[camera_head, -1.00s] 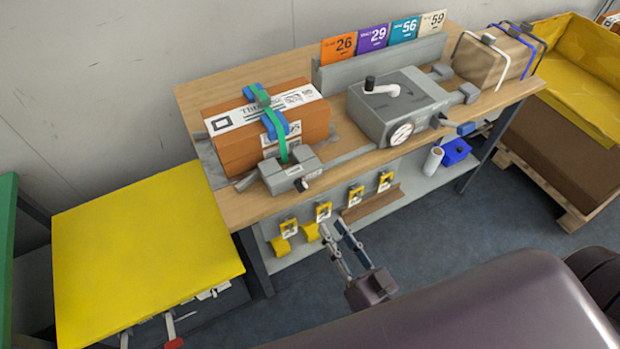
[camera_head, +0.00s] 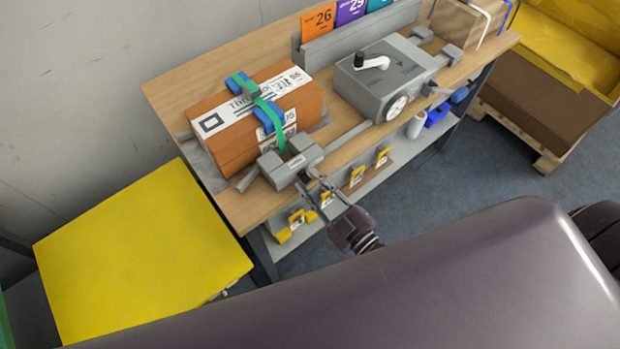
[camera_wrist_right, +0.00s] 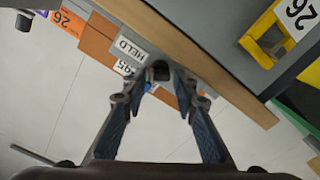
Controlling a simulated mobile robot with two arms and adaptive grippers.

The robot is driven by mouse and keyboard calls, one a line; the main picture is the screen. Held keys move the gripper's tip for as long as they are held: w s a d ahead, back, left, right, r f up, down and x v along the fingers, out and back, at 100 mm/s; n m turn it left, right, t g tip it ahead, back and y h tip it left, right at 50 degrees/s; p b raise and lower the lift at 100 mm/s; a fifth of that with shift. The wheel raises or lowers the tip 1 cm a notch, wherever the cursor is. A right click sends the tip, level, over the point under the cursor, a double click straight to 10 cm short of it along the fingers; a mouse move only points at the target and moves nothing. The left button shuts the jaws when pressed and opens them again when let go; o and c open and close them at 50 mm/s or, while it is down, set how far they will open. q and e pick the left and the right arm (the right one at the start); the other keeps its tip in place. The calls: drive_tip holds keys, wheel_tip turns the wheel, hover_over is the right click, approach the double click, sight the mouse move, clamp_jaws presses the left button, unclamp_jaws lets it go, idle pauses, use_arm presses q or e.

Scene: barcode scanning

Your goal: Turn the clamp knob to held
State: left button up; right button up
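The grey clamp (camera_head: 285,163) sits at the bench's front edge, beside an orange-brown box (camera_head: 215,153) with a green-and-blue strap. Its small dark knob (camera_wrist_right: 159,71) shows in the right wrist view. A white label reading HELD (camera_wrist_right: 131,48) is beside the knob there. My right gripper (camera_head: 311,182) is at the front of the clamp. In the wrist view its fingers (camera_wrist_right: 162,84) stand apart with the knob between or just beyond the tips; contact is not clear. The knob is mostly hidden in the head view. My left gripper is not in view.
A grey device (camera_head: 382,80) with a white crank and round dial stands right of the clamp. Yellow tags (camera_head: 357,176) hang below the bench edge near my right gripper. A yellow-topped table (camera_head: 140,245) is at the left. A numbered card rack (camera_head: 360,32) stands behind.

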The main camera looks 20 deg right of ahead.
drive_tip(key=shift+w+a, duration=0.1)
drive_tip(key=shift+w, duration=0.2)
drive_tip(key=c, duration=0.7)
clamp_jaws()
drive_tip(key=shift+r+m+p, duration=0.1)
drive_tip(key=shift+m+p, duration=0.55)
drive_tip(key=shift+m, duration=0.65)
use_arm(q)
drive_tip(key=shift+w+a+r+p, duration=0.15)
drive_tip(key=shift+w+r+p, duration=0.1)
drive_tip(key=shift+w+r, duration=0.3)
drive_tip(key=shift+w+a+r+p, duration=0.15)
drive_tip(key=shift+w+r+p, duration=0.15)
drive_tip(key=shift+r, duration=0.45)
use_arm(e)
drive_tip(key=shift+m, duration=2)
drive_tip(key=o, duration=0.7)
unclamp_jaws()
